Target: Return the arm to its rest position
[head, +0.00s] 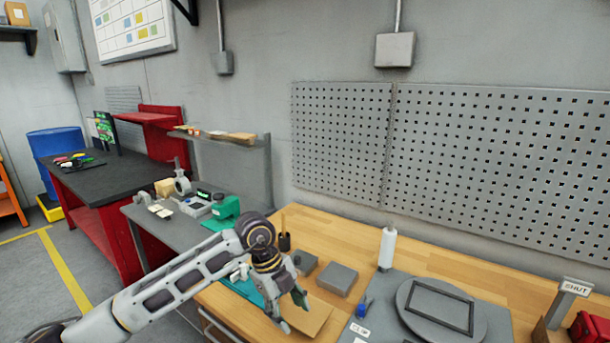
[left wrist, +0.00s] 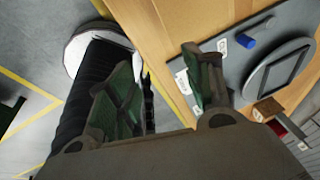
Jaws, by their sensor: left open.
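My left arm (head: 185,277) reaches in from the lower left in the head view, over the near edge of the wooden workbench (head: 440,262). Its gripper (head: 292,311) points down and hangs near a brown flat piece on the bench. In the left wrist view the two green-padded fingers of the gripper (left wrist: 158,58) stand apart with nothing between them. My right gripper shows in neither view.
A grey plate (head: 490,330) with a round disc (head: 440,308) and a blue item (head: 363,307) lies right of the gripper. A white bottle (head: 387,248), a grey box (head: 337,278) and a SHUT sign (head: 576,287) stand around. The floor left is open.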

